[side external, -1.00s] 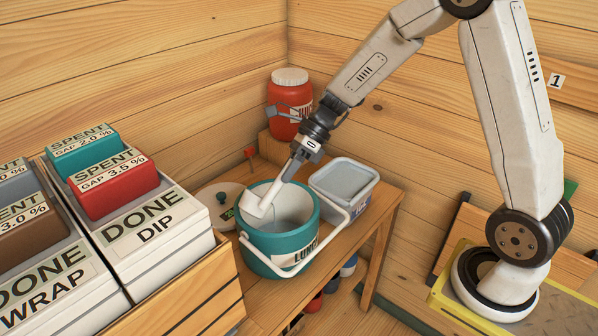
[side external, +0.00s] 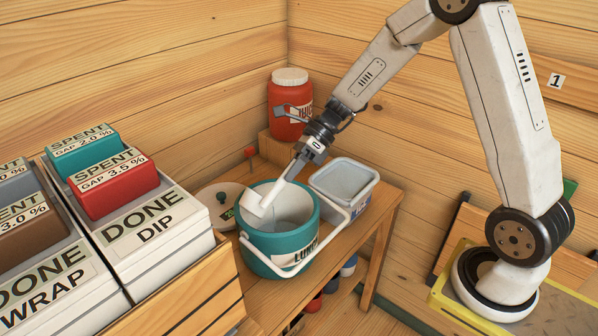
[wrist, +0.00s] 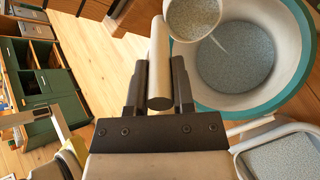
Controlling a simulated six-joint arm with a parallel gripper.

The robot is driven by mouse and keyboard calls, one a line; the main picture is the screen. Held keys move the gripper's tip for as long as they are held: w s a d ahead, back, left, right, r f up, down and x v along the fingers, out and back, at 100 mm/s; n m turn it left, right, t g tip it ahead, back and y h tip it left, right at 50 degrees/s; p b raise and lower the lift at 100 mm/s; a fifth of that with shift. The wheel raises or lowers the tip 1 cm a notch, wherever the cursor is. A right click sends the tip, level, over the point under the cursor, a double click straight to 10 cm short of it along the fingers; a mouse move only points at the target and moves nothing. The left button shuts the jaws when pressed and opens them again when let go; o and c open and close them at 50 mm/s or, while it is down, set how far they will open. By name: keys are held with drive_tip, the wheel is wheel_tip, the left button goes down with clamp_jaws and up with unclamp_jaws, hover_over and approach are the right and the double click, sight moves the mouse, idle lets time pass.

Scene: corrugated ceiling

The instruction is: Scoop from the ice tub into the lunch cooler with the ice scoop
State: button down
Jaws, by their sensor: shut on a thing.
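My gripper (side external: 306,153) is shut on the handle of the white ice scoop (side external: 265,202). In the wrist view my gripper (wrist: 158,85) has the round handle between its two fingers. The scoop's bowl (wrist: 192,14) holds grey speckled ice. It is tilted over the open mouth of the teal lunch cooler (side external: 262,238), and a thin pale streak shows at its lip. The cooler (wrist: 304,70) has speckled ice across its bottom. The white ice tub (side external: 350,162) stands just right of the cooler; its ice surface shows in the wrist view, inside the tub's rim (wrist: 241,164).
The cooler's white bail handle (side external: 283,272) hangs across its front. A round lid (side external: 217,194) lies left of the cooler, and a red jar (side external: 288,110) stands behind. White DONE boxes (side external: 150,236) crowd the left. The wooden bench (side external: 388,204) is narrow.

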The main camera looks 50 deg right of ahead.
drive_tip(key=shift+d+f+y, duration=0.5)
drive_tip(key=shift+f+y, duration=0.1)
drive_tip(key=shift+f, duration=0.15)
drive_tip(key=shift+d+f+y, duration=0.2)
drive_tip(key=shift+d+y, duration=0.15)
drive_tip(key=shift+y, duration=0.15)
idle(0.5)
drive_tip(key=shift+d+f+y, duration=0.2)
drive_tip(key=shift+d+y, duration=0.2)
idle(0.4)
drive_tip(key=shift+d+f+y, duration=0.25)
drive_tip(key=shift+d+y, duration=0.2)
drive_tip(key=shift+d, duration=0.25)
drive_tip(key=shift+d+f+y, duration=0.2)
drive_tip(key=shift+d+y, duration=0.25)
drive_tip(key=shift+d, duration=0.2)
drive_tip(key=shift+d+f+m+t+y+b, duration=0.2)
drive_tip(key=shift+d+f+y, duration=0.3)
drive_tip(key=shift+y, duration=0.3)
drive_tip(key=shift+d+f+m+t+y+b, duration=0.1)
drive_tip(key=shift+d+f+m+y, duration=0.2)
drive_tip(key=shift+f+y, duration=0.4)
idle(1.0)
drive_tip(key=shift+d+f+y, duration=0.4)
drive_tip(key=shift+f+y, duration=0.2)
drive_tip(key=shift+y, duration=0.4)
idle(0.6)
